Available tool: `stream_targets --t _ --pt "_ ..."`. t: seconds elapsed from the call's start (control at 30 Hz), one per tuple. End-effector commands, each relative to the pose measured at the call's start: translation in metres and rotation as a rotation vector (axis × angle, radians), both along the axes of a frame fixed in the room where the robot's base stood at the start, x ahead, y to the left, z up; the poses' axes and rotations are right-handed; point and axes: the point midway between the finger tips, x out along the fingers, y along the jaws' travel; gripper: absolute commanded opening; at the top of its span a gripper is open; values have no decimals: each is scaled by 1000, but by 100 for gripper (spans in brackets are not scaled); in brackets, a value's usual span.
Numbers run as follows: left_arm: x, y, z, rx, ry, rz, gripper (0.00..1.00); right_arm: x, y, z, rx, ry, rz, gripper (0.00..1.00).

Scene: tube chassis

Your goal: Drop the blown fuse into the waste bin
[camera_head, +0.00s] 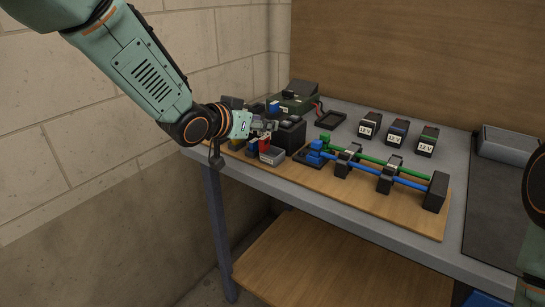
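My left gripper (264,128) is at the left part of the wooden board on the table, over a cluster of small coloured parts. Its fingers are small and overlap dark parts behind, so I cannot tell whether they are open or shut. A small red piece (264,145) shows just below the fingers; I cannot tell whether it is the fuse or whether it is held. A small grey open box (272,156) lies directly below and in front of it. A larger grey open bin (508,146) stands at the far right of the table. I cannot tell which is the waste bin. My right gripper is out of view.
Blue and green tubes (400,179) run across the board (390,214) through black clamps. A black box (290,135) stands beside my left gripper. Several 12 V blocks (397,132) stand behind the tubes. A dark mat (492,223) lies clear at right.

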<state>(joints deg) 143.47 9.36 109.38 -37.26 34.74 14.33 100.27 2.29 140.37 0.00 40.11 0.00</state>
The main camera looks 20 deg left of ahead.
Motion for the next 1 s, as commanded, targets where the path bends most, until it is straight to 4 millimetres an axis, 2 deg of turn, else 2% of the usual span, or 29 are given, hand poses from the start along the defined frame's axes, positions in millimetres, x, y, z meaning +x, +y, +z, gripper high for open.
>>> stream_targets --t 0.27,0.7,1.0 --pt "-7 3 4 -2 -1 2 39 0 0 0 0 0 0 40" --pt "-73 28 34 -7 -2 4 39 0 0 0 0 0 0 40" --pt "-99 37 44 -3 -1 3 39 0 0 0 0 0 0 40"
